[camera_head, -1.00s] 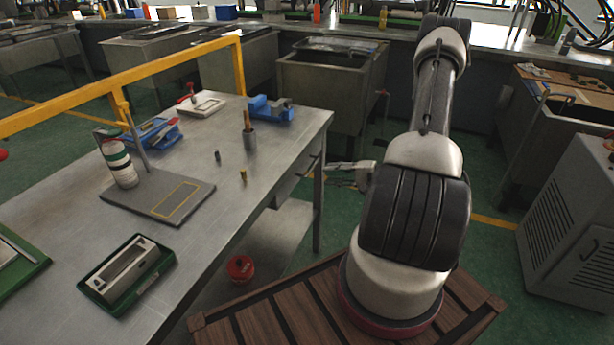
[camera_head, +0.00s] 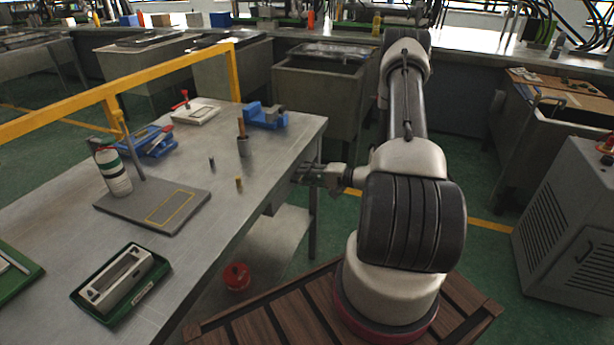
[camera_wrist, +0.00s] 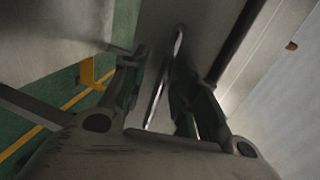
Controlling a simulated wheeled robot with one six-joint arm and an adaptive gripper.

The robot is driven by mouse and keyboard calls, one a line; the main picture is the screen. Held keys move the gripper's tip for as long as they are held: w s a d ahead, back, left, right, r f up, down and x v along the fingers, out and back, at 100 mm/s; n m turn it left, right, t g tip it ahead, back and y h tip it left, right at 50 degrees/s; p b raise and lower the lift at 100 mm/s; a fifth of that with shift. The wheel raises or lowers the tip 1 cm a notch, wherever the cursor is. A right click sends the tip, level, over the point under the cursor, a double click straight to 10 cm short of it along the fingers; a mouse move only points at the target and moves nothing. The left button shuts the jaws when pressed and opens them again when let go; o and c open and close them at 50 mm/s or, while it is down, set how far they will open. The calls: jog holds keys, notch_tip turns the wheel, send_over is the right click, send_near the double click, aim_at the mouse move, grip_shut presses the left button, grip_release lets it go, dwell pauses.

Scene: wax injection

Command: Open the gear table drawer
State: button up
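The gear table (camera_head: 75,225) is a metal bench on the left in the head view. Its drawer is under the top on the right side, largely hidden by my gripper (camera_head: 308,174). In the wrist view the drawer front (camera_wrist: 205,28) is a grey panel, with a bar handle (camera_wrist: 164,80) standing out from it. My gripper (camera_wrist: 158,75) is open, its two fingers on either side of the handle bar. I cannot tell whether either finger touches the bar. The drawer looks shut, as far as it shows.
On the bench top are a blue vise (camera_head: 265,116), a spray can (camera_head: 113,170), a green tray (camera_head: 122,283) and small parts. A grey cabinet (camera_head: 565,225) stands at right.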

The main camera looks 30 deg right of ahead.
grip_shut()
jog(key=f+v, duration=0.2)
jog(key=v, duration=0.9)
jog(key=s+f+v, duration=0.1)
jog(key=f+v, duration=0.1)
jog(key=v, duration=0.9)
jog(key=shift+s+d+f, duration=0.2)
jog(key=shift+d+f, duration=0.2)
grip_release()
